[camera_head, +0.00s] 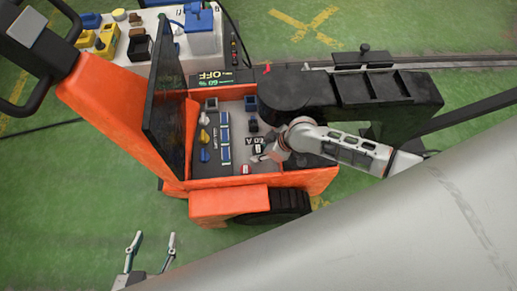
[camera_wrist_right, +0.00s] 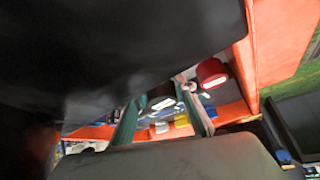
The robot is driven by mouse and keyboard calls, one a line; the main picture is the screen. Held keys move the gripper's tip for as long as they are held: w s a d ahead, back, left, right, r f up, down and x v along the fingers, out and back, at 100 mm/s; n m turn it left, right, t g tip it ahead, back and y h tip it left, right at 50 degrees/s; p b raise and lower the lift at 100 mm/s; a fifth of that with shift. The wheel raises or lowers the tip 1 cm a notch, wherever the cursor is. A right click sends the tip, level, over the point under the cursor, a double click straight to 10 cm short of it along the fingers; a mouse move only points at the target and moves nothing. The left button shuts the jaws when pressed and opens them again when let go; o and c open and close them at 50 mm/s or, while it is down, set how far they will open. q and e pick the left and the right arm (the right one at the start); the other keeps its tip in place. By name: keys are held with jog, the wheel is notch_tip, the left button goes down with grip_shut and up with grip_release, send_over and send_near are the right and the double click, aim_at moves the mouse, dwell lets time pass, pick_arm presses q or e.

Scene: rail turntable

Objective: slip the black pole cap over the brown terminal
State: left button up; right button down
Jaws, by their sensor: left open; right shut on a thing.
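My right gripper (camera_head: 261,158) reaches into the open battery compartment (camera_head: 232,104) of the orange vehicle. In the right wrist view its two green-grey fingers (camera_wrist_right: 162,112) are closed on a small black thing, which looks like the black pole cap (camera_wrist_right: 162,90) with a white mark. I cannot make out the brown terminal; the gripper and the dark cover hide part of the compartment. My left gripper (camera_head: 150,245) is open and empty, low over the green floor, in front of the vehicle and apart from it.
A raised dark panel (camera_head: 165,115) stands at the compartment's left. A black cover (camera_head: 345,100) lies behind and right of my right gripper. A red-topped part (camera_wrist_right: 211,72) is close beside the fingers. A white tray (camera_head: 115,65) with several coloured parts is at the back left.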

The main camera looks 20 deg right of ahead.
jog(key=shift+w+d+r, duration=0.15)
jog(key=shift+w+r, duration=0.45)
jog(key=shift+w, duration=0.1)
jog(key=c, duration=1.6)
grip_release()
jog(key=shift+o, duration=0.2)
jog(key=shift+d+r, duration=0.1)
jog(key=shift+s+d+r, duration=0.15)
jog(key=shift+d+r, duration=0.05)
jog(key=shift+r, duration=0.25)
jog(key=s+v, duration=0.1)
jog(key=v, duration=0.9)
jog(key=shift+s+f, duration=0.2)
jog(key=shift+s, duration=0.15)
jog(key=shift+a, duration=0.1)
